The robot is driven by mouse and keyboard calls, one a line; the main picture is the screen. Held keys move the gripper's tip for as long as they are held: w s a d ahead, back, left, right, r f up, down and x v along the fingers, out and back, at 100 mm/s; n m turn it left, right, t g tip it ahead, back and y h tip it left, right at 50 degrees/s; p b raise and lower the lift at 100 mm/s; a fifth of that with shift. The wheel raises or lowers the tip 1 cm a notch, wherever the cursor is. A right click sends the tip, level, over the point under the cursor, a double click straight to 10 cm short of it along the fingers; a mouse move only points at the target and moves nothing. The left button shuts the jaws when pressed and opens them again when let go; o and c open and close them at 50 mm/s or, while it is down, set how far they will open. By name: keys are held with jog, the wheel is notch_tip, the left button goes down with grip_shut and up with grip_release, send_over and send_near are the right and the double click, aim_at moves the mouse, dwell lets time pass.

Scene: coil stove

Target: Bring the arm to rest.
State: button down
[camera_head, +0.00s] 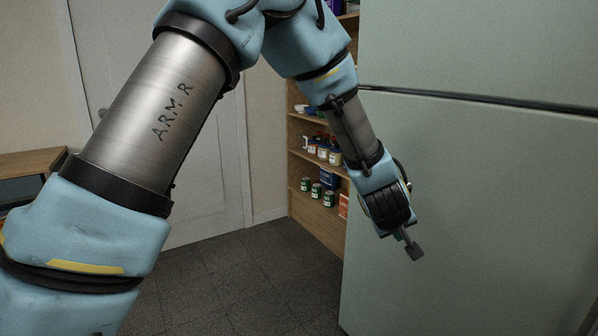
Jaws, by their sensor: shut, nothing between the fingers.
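My arm reaches up from the lower left, bends at the top of the view and comes down toward the right. My gripper (413,250) hangs at the lower end of the arm, pointing down and slightly right, shut and empty. It shows in front of the pale green fridge (480,200); I cannot tell how far apart they are. No object is held.
A wooden shelf (318,219) with several jars and cans (329,198) stands left of the fridge, partly hidden by my arm. A white door (215,190) is behind the arm. A wooden cabinet (30,162) is at the left edge. The dark tiled floor (250,290) is clear.

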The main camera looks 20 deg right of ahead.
jog(key=w+a+r+y+p, duration=0.1)
jog(key=w+a+r, duration=0.1)
jog(key=w+a, duration=0.5)
jog(key=w+a+r+y+p, duration=0.1)
jog(key=w+a+r+y, duration=0.1)
jog(key=a, duration=0.9)
jog(key=w+a+r+y+p, duration=0.15)
jog(key=w+a, duration=0.35)
jog(key=a, duration=0.5)
jog(key=s+a+r+n+g+y, duration=0.1)
jog(key=s+a, duration=0.2)
jog(key=a, duration=1)
jog(key=s+a+r+n+g+y+p, duration=0.1)
jog(key=s+a, duration=0.3)
jog(key=a, duration=0.8)
jog(key=shift+s+a+r+g+y, duration=0.25)
jog(key=shift+a+r+g+y, duration=0.15)
jog(key=shift+r+y, duration=0.2)
